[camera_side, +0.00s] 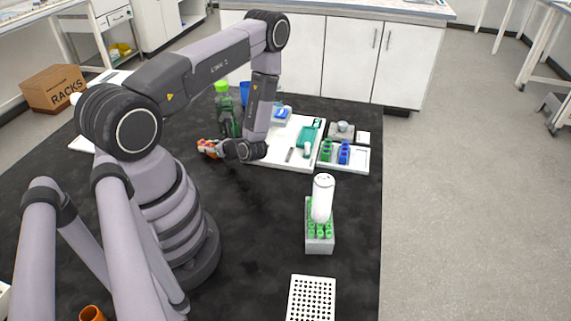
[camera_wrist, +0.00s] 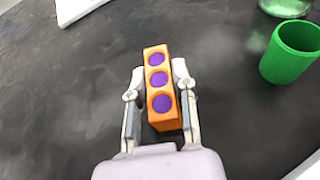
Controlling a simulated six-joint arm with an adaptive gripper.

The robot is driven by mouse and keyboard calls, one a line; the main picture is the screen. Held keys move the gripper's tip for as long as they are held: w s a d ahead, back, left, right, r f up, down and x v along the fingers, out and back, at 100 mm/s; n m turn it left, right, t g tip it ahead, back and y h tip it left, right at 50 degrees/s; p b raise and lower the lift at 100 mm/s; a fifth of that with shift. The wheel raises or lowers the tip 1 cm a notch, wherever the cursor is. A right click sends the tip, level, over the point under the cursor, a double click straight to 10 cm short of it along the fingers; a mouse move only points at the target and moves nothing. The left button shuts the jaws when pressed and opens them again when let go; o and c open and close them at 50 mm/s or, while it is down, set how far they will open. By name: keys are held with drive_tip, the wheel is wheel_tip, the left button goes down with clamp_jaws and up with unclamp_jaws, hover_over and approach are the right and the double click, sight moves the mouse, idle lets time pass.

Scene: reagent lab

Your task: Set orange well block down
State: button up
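The orange well block (camera_wrist: 163,125) has a row of three purple-filled wells on top. In the wrist view it stands between the two fingers of my gripper (camera_wrist: 159,80), which sit close against its sides. In the side view the orange block (camera_side: 208,148) shows at the left of my gripper (camera_side: 222,149), over the dark bench. Whether its underside touches the bench cannot be told, and part of it is hidden by the gripper.
A green cup (camera_wrist: 290,52) stands right of the block in the wrist view. A white tray (camera_side: 283,157) with tools and a tray with green and blue blocks (camera_side: 343,153) lie to the right. A green-topped tube rack (camera_side: 319,244) and perforated white rack (camera_side: 311,300) stand nearer.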

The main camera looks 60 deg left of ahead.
drive_tip(key=o, duration=0.4)
drive_tip(key=shift+r, duration=0.15)
drive_tip(key=v, duration=1.2)
drive_tip(key=shift+w+r, duration=0.15)
drive_tip(key=w+d+r+n+h, duration=0.15)
drive_tip(key=r+n, duration=0.25)
drive_tip(key=r, duration=0.4)
drive_tip(key=w+d+r+n+h, duration=0.1)
drive_tip(key=d+r+n+h, duration=0.15)
drive_tip(key=r, duration=0.55)
drive_tip(key=s+d+r+n+t+h, duration=0.2)
drive_tip(key=s+d+r+t, duration=0.1)
drive_tip(key=r, duration=0.3)
drive_tip(key=s+d+r+n+t+h, duration=0.2)
drive_tip(key=s+d+r+t+h, duration=0.1)
drive_tip(key=d+r, duration=0.3)
drive_tip(key=s+d+r+n+t+h, duration=0.3)
drive_tip(key=s+d+r+t, duration=0.1)
drive_tip(key=r, duration=0.3)
drive_tip(key=shift+s+d+r+t, duration=0.2)
drive_tip(key=shift+d+r+t, duration=0.15)
drive_tip(key=shift+d, duration=0.4)
